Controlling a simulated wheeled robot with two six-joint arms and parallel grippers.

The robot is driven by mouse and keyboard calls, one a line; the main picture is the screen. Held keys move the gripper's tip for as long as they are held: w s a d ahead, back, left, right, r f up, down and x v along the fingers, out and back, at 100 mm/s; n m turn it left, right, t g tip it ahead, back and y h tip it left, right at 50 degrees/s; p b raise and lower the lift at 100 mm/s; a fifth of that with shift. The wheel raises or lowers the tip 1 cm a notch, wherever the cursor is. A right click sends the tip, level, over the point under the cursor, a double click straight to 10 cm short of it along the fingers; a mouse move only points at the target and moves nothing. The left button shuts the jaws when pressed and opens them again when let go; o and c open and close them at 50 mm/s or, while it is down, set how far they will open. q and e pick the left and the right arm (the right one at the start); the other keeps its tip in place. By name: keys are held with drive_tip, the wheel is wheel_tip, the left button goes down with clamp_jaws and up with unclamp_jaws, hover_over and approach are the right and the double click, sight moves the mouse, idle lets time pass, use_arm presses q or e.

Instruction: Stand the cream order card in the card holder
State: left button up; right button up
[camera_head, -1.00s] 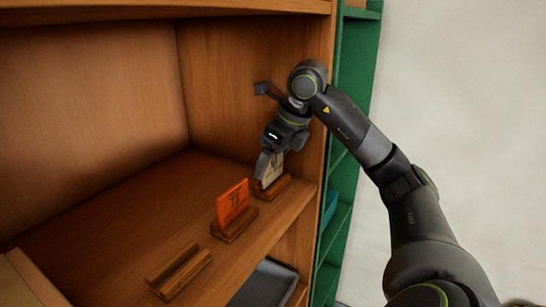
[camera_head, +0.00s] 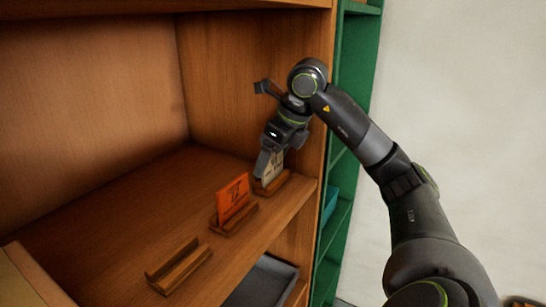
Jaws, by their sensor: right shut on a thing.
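The cream order card (camera_head: 273,170) is at the far right of the wooden shelf, partly hidden behind my right gripper's finger. It stands nearly upright, with its lower edge at a wooden card holder (camera_head: 272,187). I cannot tell whether the card is fully down in the slot. My right gripper (camera_head: 268,165) is shut on the card, pointing down from above. My left gripper is out of view.
An orange card (camera_head: 233,197) stands in a second wooden holder (camera_head: 235,220) to the left. An empty wooden holder (camera_head: 178,266) is nearer. A dark tray (camera_head: 262,283) lies below the shelf (camera_head: 130,210). The shelf's side wall (camera_head: 245,85) is close behind my gripper.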

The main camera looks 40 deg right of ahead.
drive_tip(key=shift+f, duration=0.3)
drive_tip(key=o, duration=1)
drive_tip(key=shift+r, duration=0.1)
drive_tip(key=shift+r+p, duration=2.8)
drive_tip(key=shift+r, duration=0.65)
drive_tip(key=shift+f, duration=0.1)
